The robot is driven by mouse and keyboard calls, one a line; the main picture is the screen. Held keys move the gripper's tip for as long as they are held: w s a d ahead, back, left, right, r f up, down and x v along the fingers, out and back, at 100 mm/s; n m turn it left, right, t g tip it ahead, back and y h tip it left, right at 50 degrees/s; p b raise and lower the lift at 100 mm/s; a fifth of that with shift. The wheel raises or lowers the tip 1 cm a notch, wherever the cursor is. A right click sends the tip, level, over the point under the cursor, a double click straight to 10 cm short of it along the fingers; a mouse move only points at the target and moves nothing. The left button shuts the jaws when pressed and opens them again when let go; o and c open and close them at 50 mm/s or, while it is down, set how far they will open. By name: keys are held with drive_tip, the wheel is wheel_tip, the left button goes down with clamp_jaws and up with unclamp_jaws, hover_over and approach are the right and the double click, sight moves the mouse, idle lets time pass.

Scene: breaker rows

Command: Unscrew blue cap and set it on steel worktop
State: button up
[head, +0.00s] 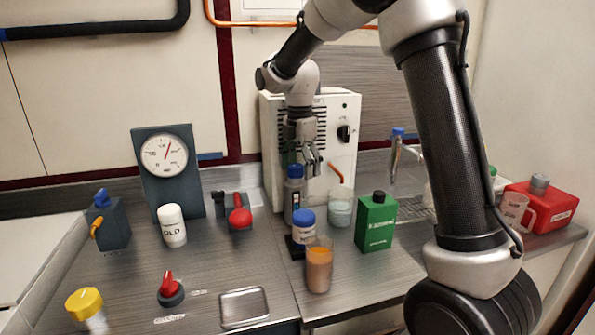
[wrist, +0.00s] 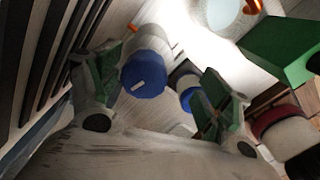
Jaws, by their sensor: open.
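A grey bottle (head: 294,198) with a blue cap (head: 294,170) stands upright on the steel worktop (head: 235,265). My gripper (head: 308,165) is above the worktop beside this cap, pointing down. In the wrist view, my gripper (wrist: 158,100) is open. A large blue cap (wrist: 146,75) shows between its green-padded fingers, close to the left one; I cannot tell if they touch. A white jar (head: 303,236) with its own blue cap (head: 303,216) stands in front of the bottle. A smaller blue cap (wrist: 190,98) also shows in the wrist view.
A glass of orange liquid (head: 319,268), a glass beaker (head: 340,210) and a green container (head: 376,222) stand close by. A white appliance (head: 340,120) is behind. A shallow metal tray (head: 244,307) lies at the front; bare worktop shows left of the jar.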

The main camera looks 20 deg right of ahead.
drive_tip(key=shift+w+a+m, duration=0.65)
drive_tip(key=shift+w+m, duration=0.05)
drive_tip(key=shift+w+a+m, duration=0.1)
drive_tip(key=shift+a+m, duration=0.1)
drive_tip(key=shift+m, duration=0.8)
drive_tip(key=shift+c, duration=1.1)
drive_tip(key=m, duration=0.3)
drive_tip(key=shift+d+m, duration=0.1)
drive_tip(key=shift+m, duration=0.2)
drive_tip(key=shift+c, duration=0.2)
drive_tip(key=shift+o, duration=0.4)
drive_tip(key=m, duration=0.5)
drive_tip(key=shift+d, duration=0.2)
drive_tip(key=shift+o, duration=0.8)
drive_tip(key=shift+m, duration=1.2)
drive_tip(key=m, duration=0.3)
drive_tip(key=shift+m, duration=0.3)
drive_tip(key=shift+s, duration=0.2)
